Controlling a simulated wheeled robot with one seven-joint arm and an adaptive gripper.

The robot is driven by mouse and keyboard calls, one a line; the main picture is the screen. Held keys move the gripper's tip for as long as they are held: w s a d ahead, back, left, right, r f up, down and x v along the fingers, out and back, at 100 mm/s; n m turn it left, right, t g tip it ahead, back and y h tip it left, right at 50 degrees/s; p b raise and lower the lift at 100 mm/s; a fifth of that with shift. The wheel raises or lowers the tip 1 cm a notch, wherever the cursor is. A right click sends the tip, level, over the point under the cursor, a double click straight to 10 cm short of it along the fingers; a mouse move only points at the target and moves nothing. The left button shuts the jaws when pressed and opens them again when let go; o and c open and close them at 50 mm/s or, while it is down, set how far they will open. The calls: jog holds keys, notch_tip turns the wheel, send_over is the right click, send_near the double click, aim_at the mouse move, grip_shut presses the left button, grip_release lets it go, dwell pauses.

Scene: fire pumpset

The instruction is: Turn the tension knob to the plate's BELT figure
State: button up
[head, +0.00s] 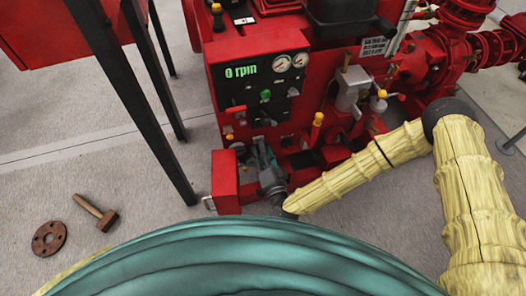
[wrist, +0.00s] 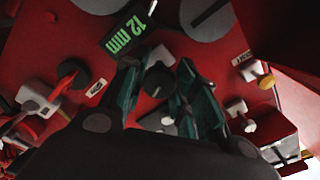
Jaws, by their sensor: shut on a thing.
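In the wrist view, the dark round tension knob (wrist: 158,83) is on a red panel between the two teal fingers of my gripper (wrist: 159,78). My gripper is shut on the knob. A small black display (wrist: 127,30) beside it reads "12 mm" in green. In the head view my gripper (head: 266,158) is low at the front of the red pumpset (head: 225,120), and the knob is hidden there. A white plate (head: 374,47) with dark print is at the pumpset's upper right; its figures are too small to read.
A red lever (wrist: 68,75) is left of my gripper in the wrist view; a yellow-tipped fitting (wrist: 265,81) is right. In the head view a red box (head: 225,180) stands close left of my gripper. A hammer (head: 98,212) and flange (head: 49,238) lie on the floor.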

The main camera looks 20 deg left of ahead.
jog(key=m, duration=0.5)
jog(key=shift+m, duration=0.3)
jog(key=m+b, duration=0.1)
jog(key=m, duration=0.4)
jog(key=shift+r+m, duration=0.1)
jog(key=shift+m, duration=0.3)
jog(key=o, duration=1)
jog(key=shift+d, duration=0.1)
jog(key=v, duration=1.2)
